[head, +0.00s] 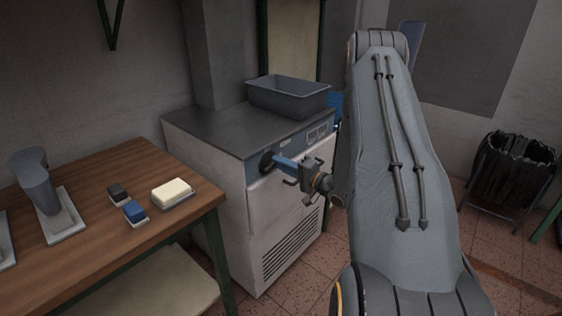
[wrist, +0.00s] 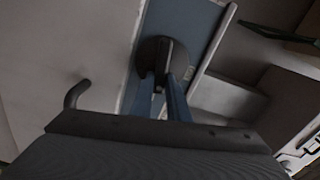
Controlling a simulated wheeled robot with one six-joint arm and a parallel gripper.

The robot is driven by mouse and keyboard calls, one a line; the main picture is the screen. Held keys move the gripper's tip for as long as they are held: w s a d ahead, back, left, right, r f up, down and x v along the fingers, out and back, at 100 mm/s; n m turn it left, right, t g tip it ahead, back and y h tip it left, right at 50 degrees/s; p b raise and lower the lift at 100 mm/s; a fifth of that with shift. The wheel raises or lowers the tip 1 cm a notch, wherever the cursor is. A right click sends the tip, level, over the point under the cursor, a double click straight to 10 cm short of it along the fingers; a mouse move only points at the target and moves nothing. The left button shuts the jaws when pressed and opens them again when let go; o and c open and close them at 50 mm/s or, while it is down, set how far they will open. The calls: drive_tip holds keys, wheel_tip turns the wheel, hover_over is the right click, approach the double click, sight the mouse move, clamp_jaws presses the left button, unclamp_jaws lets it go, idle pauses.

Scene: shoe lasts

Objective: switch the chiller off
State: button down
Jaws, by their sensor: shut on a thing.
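The chiller (head: 250,190) is a pale cabinet with a dark top, a blue control strip and a vent grille low on its front. A round dark knob (head: 267,162) sits at the left end of the blue strip. It also shows in the wrist view as a dark disc with a raised grip bar (wrist: 165,62). My gripper (head: 277,162) reaches the knob from the front right. Its two blue fingers (wrist: 166,88) are shut on the knob's bar. The fingers hide part of the knob, and I cannot read any marks around it.
A grey bin (head: 289,97) stands on the chiller top. A wooden table (head: 110,215) at left holds a grey shoe last (head: 36,180), brushes and a cream block (head: 172,191). A dark handle (wrist: 75,93) juts out near the gripper. A black waste bin (head: 500,170) stands at right.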

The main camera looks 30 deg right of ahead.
drive_tip(key=shift+f+m+p, duration=0.2)
drive_tip(key=shift+m+p, duration=0.1)
drive_tip(key=shift+m, duration=0.8)
drive_tip(key=c, duration=1.7)
unclamp_jaws()
drive_tip(key=shift+d, duration=0.1)
drive_tip(key=b+v, duration=0.1)
drive_tip(key=v, duration=0.6)
drive_tip(key=shift+s+d, duration=0.1)
drive_tip(key=shift+s, duration=0.25)
